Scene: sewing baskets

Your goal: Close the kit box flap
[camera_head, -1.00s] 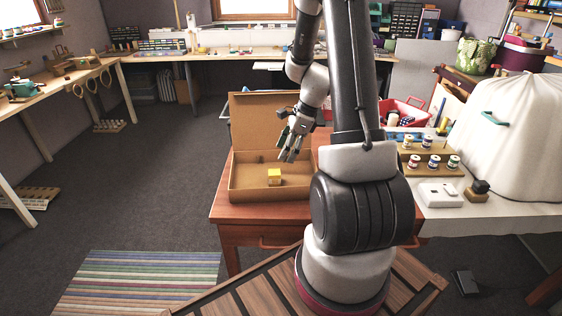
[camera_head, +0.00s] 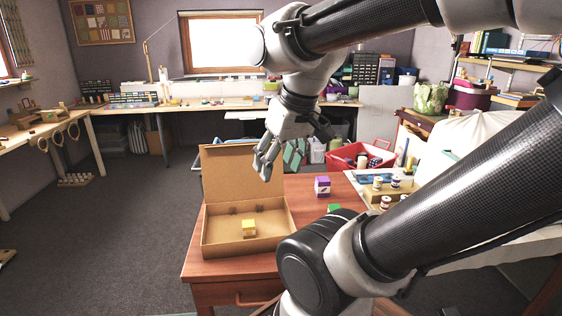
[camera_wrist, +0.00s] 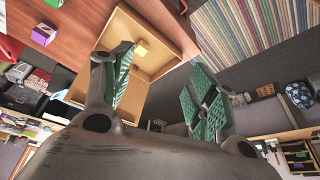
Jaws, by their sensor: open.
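The open cardboard kit box (camera_head: 215,243) sits on a reddish wooden table. Its flap (camera_head: 228,175) stands up from the back edge. A small yellow block (camera_head: 249,229) lies inside the box, and it also shows in the wrist view (camera_wrist: 141,48). My gripper (camera_head: 278,165) is open with nothing between its fingers. In the head view it overlaps the upper right part of the flap; I cannot tell whether it touches it. The wrist view shows the green finger pads spread apart (camera_wrist: 165,85), with the box (camera_wrist: 174,33) beyond them.
A purple block (camera_head: 322,186) and a green block (camera_head: 334,208) are on the table right of the box. A wooden rack of spools (camera_head: 385,197) is farther right. A red bin (camera_head: 360,155) is behind the table. Open floor lies left of the table.

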